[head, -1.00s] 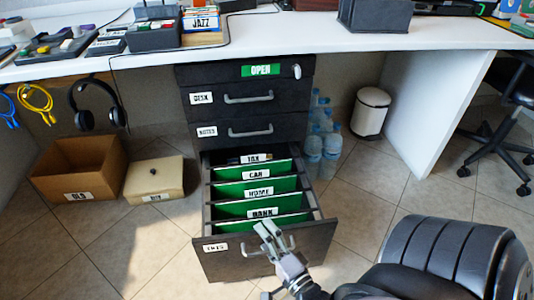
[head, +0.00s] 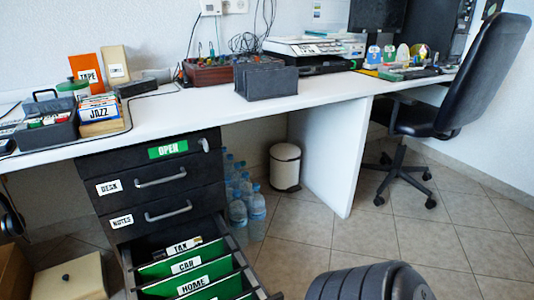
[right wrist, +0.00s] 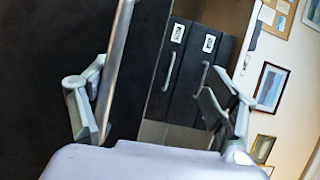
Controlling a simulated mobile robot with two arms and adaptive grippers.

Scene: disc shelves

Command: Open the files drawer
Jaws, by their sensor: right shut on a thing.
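The files drawer (head: 251,268) is the bottom drawer of the black cabinet and stands pulled out in the head view. Green hanging files (head: 160,269) labelled TAX, CAR and HOME show inside; its front is cut off below the picture. In the right wrist view a dark panel, apparently the drawer front (right wrist: 40,70), fills the left. A grey bar handle (right wrist: 115,62) runs down between the fingers of my right gripper (right wrist: 155,108), close to the left finger. My right gripper is shut on this handle. My left gripper is not in view.
Above, the DESK drawer (head: 120,187) and NOTES drawer (head: 130,217) are shut. Water bottles (head: 238,205) and a white bin (head: 285,167) stand right of the cabinet. A cardboard box (head: 14,273) and beige box (head: 72,280) sit left. Tiled floor on the right is clear up to an office chair (head: 410,115).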

